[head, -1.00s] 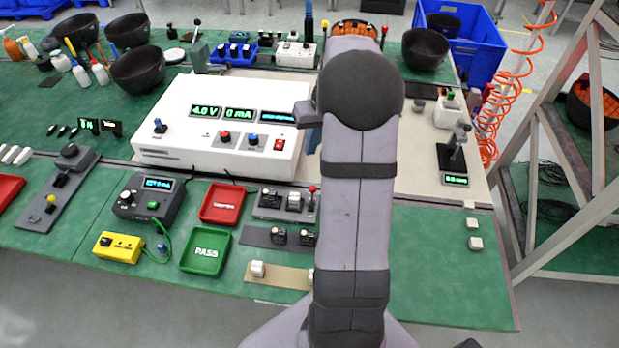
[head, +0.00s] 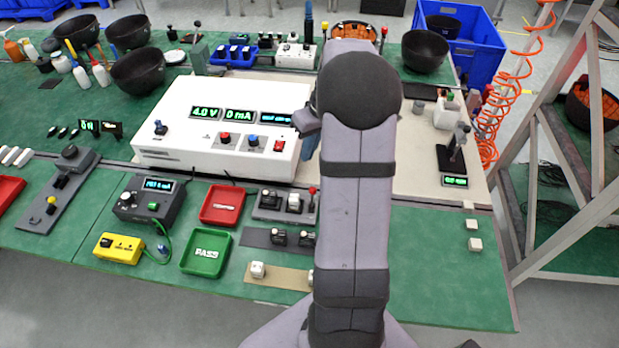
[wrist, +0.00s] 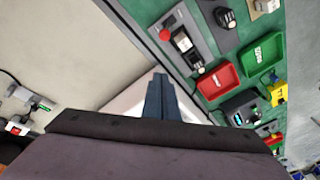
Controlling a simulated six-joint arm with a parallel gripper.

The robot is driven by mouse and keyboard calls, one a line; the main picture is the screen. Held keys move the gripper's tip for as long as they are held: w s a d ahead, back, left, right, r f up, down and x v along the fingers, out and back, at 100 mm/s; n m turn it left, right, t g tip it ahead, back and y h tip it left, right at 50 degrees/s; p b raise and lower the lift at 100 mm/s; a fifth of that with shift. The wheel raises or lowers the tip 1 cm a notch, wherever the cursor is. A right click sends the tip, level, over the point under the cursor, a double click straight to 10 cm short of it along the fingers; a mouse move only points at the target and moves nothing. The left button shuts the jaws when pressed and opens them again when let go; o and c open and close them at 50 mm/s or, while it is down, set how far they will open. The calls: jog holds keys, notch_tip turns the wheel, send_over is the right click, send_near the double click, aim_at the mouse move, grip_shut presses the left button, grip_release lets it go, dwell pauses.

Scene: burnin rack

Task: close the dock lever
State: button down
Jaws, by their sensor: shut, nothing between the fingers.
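The dock (head: 268,213) is a dark grey block holding small modules, in front of the white power supply. Its lever, with a red ball knob (head: 312,189), stands at the dock's right end and looks upright in the head view. In the wrist view the red knob (wrist: 165,34) shows at the top, beside the dock's modules. My gripper (wrist: 159,78) is shut and empty, with its blue-grey fingers together, apart from the lever. In the head view my arm hides most of the gripper.
The white power supply (head: 215,155) stands behind the dock. A red tray (head: 222,204) and a green PASS tray (head: 205,251) lie left of the dock. Dark and tan strips with small parts lie in front of it. The green mat at front right is mostly clear.

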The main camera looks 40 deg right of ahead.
aim_at(312, 198)
jog(key=p+x, duration=0.3)
jog(key=x, duration=0.6)
jog(key=shift+a+f, duration=0.1)
jog(key=shift+f, duration=0.1)
jog(key=s, duration=0.1)
jog(key=s+r+p, duration=0.1)
jog(key=s, duration=0.1)
jog(key=shift+p, duration=0.3)
jog(key=shift+s+f, duration=0.1)
jog(key=shift+s, duration=0.35)
